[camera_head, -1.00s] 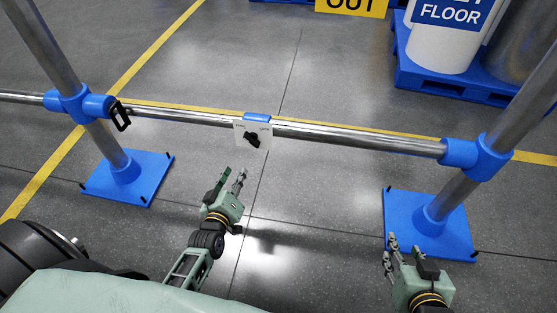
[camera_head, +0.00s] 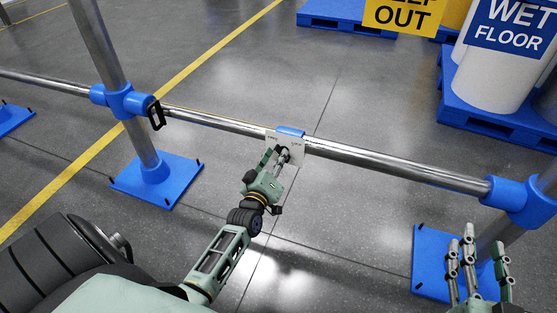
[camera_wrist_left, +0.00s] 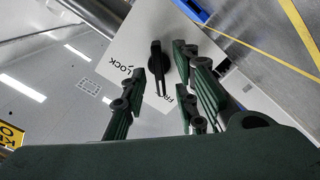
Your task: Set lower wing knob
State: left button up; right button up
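The black wing knob (camera_wrist_left: 156,62) is on a white plate (camera_wrist_left: 225,60) lettered LOCK and partly hidden "FR…". In the head view the plate (camera_head: 298,151) hangs from the horizontal rail under a blue clip, and the knob is mostly hidden behind my fingers. My left gripper (camera_head: 274,160) is at the plate. In the left wrist view its fingers (camera_wrist_left: 165,78) are apart, one left of the knob and two right of it, with visible gaps. I cannot tell exactly which mark the wing points to. My right gripper (camera_head: 474,248) is empty, fingers spread, at the lower right.
A steel rail (camera_head: 390,172) runs across between upright posts with blue joints. A black latch-like bracket (camera_head: 156,114) sits on the left joint. Blue base plates (camera_head: 140,187) stand on the floor. A wet floor barrel (camera_head: 500,72) stands on a blue pallet behind.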

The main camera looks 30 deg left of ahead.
pick_arm(q)
jog(key=shift+w, duration=0.25)
pick_arm(e)
jog(key=shift+a+r, duration=0.1)
jog(key=shift+r, duration=0.25)
pick_arm(q)
jog(key=shift+c, duration=0.3)
grip_shut()
